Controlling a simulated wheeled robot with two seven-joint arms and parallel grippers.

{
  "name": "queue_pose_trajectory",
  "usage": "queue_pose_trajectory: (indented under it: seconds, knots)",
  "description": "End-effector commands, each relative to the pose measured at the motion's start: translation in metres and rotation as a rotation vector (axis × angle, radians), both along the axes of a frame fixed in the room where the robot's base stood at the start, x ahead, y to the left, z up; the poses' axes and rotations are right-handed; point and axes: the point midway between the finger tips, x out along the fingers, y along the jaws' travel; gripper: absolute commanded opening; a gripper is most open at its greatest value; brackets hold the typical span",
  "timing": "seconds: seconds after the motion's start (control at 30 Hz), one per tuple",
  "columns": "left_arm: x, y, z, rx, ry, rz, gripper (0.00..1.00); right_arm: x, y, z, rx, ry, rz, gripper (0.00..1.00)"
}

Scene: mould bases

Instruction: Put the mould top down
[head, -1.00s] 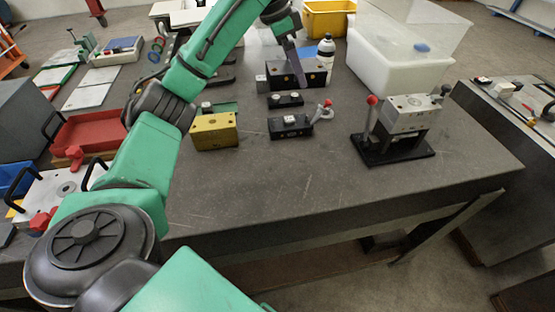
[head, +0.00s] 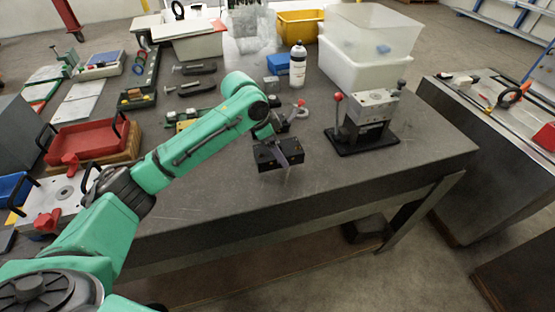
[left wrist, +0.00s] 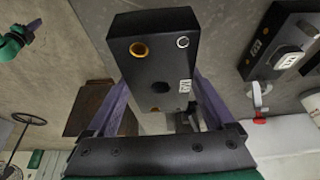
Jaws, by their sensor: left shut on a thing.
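The black mould top (head: 267,158) is a block with holes in its face, seen near the front edge of the table in the head view. My left gripper (head: 281,150) is shut on it. In the left wrist view the mould top (left wrist: 150,35) sits between the two purple fingers and shows a brass hole, a steel hole and a small white label. I cannot tell whether its underside touches the table. A black mould part with a white insert (left wrist: 280,55) is at the right in the left wrist view, apart from the held block. My right gripper is not in view.
A grey block on a black stand with a red-knobbed lever (head: 368,115) stands to the right of the held block. A white bottle (head: 298,65) and a translucent bin (head: 350,75) are behind. A red tray (head: 85,142) is at the left. The front table surface (head: 220,200) is clear.

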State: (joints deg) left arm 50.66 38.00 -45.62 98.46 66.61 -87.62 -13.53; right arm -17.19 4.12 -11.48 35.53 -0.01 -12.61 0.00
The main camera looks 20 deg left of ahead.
Motion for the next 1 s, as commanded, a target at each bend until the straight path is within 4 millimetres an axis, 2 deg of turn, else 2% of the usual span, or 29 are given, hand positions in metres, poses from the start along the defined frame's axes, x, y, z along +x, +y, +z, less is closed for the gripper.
queue_pose_trajectory:
  seconds: [0.3, 0.67, 0.7, 1.0]
  knots:
    - [0.001, 0.0, -0.044, -0.003, -0.003, 0.002, 0.0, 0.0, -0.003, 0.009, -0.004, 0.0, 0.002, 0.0]
    - [0.001, 0.0, -0.051, -0.003, -0.005, 0.0, 0.0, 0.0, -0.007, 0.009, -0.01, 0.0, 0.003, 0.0]
    - [0.0, 0.0, -0.053, 0.0, -0.001, 0.0, 0.99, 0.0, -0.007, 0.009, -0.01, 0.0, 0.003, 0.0]
    - [0.001, 0.001, -0.049, -0.001, -0.003, 0.001, 1.0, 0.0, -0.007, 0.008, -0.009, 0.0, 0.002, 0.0]
